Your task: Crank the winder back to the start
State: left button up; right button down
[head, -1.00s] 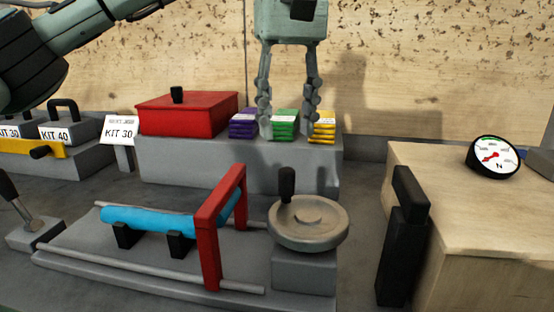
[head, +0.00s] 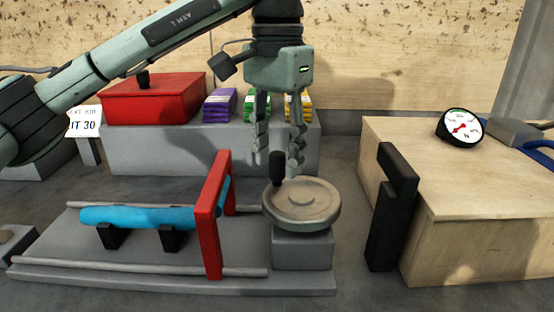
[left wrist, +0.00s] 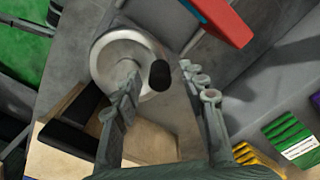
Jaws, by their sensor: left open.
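The winder is a round grey handwheel (head: 315,205) on a grey block, with an upright black crank knob (head: 277,168) at its rim. Beside it a red frame (head: 208,222) straddles a blue cylinder (head: 140,217) that rests on black supports between two rails. My left gripper (head: 277,170) is open, pointing down, with its fingertips around the level of the knob. In the left wrist view the knob (left wrist: 159,75) lies between the spread fingers, nearer the left one, and the handwheel (left wrist: 112,62) is behind it. I cannot tell whether a finger touches the knob. My right gripper is not in view.
A red box (head: 155,102) and purple, green and yellow packs (head: 220,105) stand on a grey ledge behind. A black lever (head: 392,205) and a wooden box (head: 465,232) with a dial gauge (head: 459,127) stand to the right.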

pick_arm(q)
jog(key=shift+f, duration=0.8)
grip_shut()
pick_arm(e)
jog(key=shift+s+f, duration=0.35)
